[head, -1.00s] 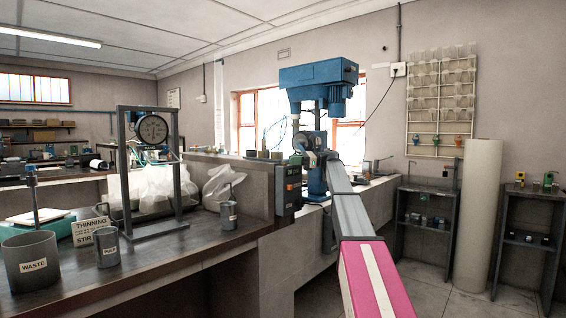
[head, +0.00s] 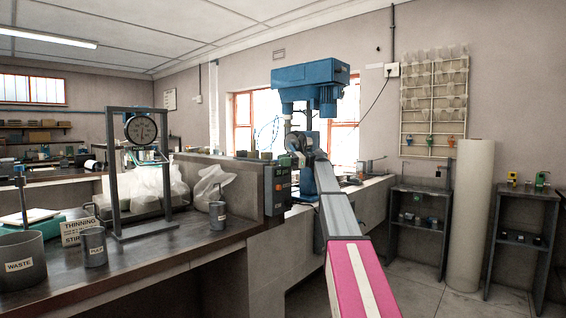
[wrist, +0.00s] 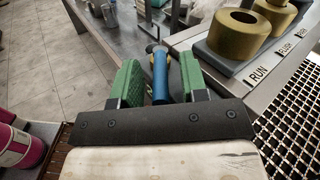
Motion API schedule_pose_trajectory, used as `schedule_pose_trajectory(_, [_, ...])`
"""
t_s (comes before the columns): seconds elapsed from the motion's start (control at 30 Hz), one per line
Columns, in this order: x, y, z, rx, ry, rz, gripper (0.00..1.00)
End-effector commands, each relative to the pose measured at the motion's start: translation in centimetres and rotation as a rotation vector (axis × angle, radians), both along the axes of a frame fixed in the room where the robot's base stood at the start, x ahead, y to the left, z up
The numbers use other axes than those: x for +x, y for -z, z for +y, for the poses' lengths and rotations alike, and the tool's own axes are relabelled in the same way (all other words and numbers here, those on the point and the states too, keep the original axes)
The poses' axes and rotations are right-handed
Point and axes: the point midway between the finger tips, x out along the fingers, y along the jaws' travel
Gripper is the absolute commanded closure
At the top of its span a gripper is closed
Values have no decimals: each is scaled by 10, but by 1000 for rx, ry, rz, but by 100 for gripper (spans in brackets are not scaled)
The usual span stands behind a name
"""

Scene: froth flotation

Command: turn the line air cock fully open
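In the wrist view a blue lever handle (wrist: 160,78), which looks like the line air cock's, points toward me, with a darker, brassy fitting (wrist: 154,48) at its far end. My gripper (wrist: 158,60) is open, with its green pads on either side of the handle. A gap shows on both sides, so it does not look gripped. In the head view my arm reaches toward the blue flotation machine (head: 310,76). My gripper and the cock are hidden or too small to make out there.
In the wrist view brass-coloured round weights (wrist: 233,33) sit on a grey block by RUN and FLUSH labels, right of my gripper. A dark grating (wrist: 295,110) lies at lower right. In the head view a grey control box (head: 277,188) stands left of my arm.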

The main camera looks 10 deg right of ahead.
Motion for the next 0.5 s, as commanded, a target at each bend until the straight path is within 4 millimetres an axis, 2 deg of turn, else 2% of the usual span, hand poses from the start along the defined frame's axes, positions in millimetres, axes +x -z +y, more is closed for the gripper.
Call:
schedule_pose_trajectory(0.13, [1, 0, -4, 0, 1, 0, 60])
schedule_pose_trajectory(0.23, [2, 0, -15, 1, 2, 0, 60])
schedule_pose_trajectory(0.5, [5, -1, -65, 1, 1, 0, 60])
